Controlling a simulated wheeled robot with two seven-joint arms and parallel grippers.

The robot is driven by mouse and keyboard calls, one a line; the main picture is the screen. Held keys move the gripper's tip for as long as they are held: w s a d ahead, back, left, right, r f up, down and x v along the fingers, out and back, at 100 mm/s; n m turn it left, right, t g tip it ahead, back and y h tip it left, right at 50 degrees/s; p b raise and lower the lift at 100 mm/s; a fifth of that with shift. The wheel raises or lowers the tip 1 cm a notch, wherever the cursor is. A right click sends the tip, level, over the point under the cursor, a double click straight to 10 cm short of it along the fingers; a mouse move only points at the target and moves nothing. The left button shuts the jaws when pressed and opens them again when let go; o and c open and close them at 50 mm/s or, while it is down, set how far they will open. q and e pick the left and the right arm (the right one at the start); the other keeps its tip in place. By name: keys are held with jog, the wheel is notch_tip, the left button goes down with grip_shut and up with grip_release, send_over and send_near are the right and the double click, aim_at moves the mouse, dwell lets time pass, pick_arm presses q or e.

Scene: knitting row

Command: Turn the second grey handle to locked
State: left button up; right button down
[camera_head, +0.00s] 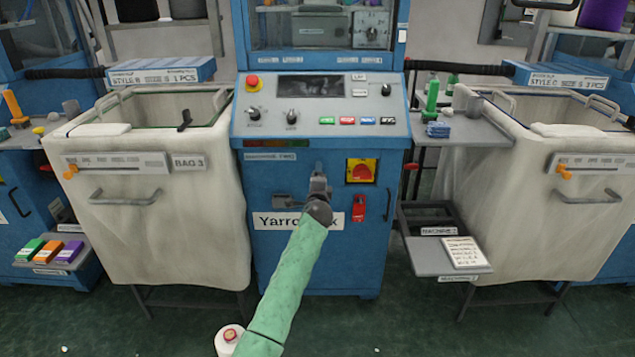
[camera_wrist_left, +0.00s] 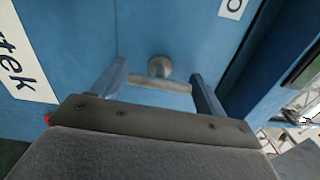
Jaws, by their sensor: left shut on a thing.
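My left gripper (camera_head: 318,182) reaches the blue front of the middle machine, above the white name label (camera_head: 272,220). In the left wrist view its two fingers (camera_wrist_left: 158,88) are shut on a grey handle, a short bar (camera_wrist_left: 160,85) on a round hub (camera_wrist_left: 160,67), with a finger at each end. In the head view my gripper hides most or all of this handle. Another grey handle (camera_head: 284,201) sits on the door to the left of my gripper. I cannot read a locked mark by the held handle. My right gripper is not in view.
A yellow and red switch (camera_head: 361,171), a red padlock-like part (camera_head: 359,208) and a dark door pull (camera_head: 388,205) are close on the right. A fabric bin (camera_head: 140,235) stands left. A grey shelf (camera_head: 450,258) juts out at right.

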pick_arm(q)
jog(key=shift+n, duration=0.5)
jog(key=o, duration=0.9)
jog(key=shift+c, duration=0.2)
jog(key=shift+s, duration=0.1)
